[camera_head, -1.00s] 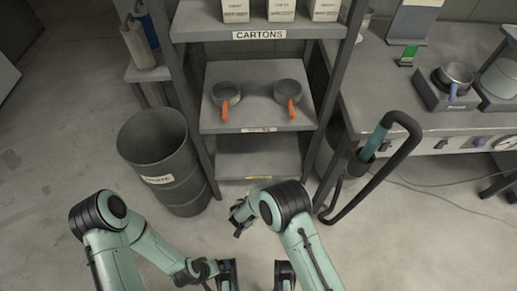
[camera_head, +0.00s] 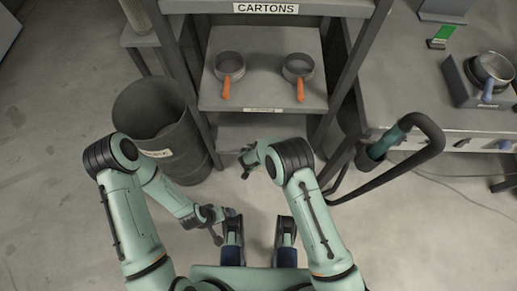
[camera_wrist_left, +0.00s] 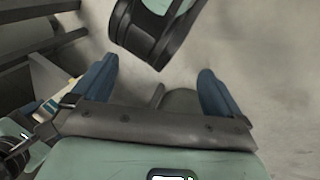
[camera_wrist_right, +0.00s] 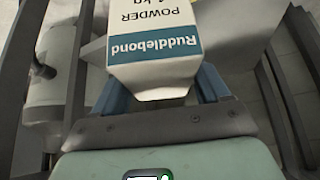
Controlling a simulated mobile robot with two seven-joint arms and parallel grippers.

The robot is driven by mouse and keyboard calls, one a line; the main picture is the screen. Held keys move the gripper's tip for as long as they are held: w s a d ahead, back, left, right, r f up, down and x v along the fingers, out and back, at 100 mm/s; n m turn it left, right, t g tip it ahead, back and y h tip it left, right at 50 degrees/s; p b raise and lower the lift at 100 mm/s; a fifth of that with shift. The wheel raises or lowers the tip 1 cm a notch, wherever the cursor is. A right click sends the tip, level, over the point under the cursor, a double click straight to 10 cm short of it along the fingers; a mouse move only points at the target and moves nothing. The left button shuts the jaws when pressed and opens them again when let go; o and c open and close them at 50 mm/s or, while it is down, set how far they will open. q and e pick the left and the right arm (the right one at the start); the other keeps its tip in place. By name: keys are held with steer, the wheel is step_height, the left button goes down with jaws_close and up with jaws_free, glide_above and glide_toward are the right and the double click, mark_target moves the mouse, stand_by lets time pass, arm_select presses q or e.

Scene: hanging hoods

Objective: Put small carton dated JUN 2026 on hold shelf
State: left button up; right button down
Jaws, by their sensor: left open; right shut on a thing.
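A small white carton (camera_wrist_right: 155,45) with a blue band reading "Ruddlebond" and "POWDER" is between the fingers of my right gripper (camera_wrist_right: 162,95), which is shut on it. Its print is upside down in the right wrist view, and no date shows. The carton cannot be made out in the head view. My left gripper (camera_wrist_left: 155,90) is open and empty; in the head view it is low, left of centre. The rack has a pan shelf (camera_head: 262,90) and a lower shelf (camera_head: 240,132) partly hidden by my right arm. No readable hold label shows.
Two grey pans with orange handles (camera_head: 229,68) (camera_head: 298,68) stand on the pan shelf. The sign "CARTONS" (camera_head: 266,8) marks the shelf above. A waste drum (camera_head: 160,120) stands left of the rack. A bench (camera_head: 400,80) is at the right, with a black-handled object (camera_head: 430,140) before it.

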arm_select(q)
steer(key=w+a+f+t+y+b, duration=0.1)
steer(key=w+a+f+b, duration=0.2)
steer(key=f, duration=0.3)
steer(key=shift+w+a+n+b, duration=0.2)
steer(key=shift+w+n+b, duration=0.15)
steer(key=shift+b, duration=0.5)
arm_select(e)
steer(key=w+d+f, duration=0.1)
steer(key=w+d, duration=0.2)
steer(key=w, duration=1)
steer(key=shift+w+d+f, duration=0.15)
steer(key=shift+w+d, duration=0.05)
steer(key=shift+d, duration=0.2)
arm_select(q)
steer(key=shift+s+f, duration=0.1)
steer(key=shift+f, duration=0.05)
arm_select(e)
steer(key=shift+f, duration=0.1)
jaws_free()
steer(key=shift+s+f, duration=0.1)
steer(key=shift+f, duration=0.05)
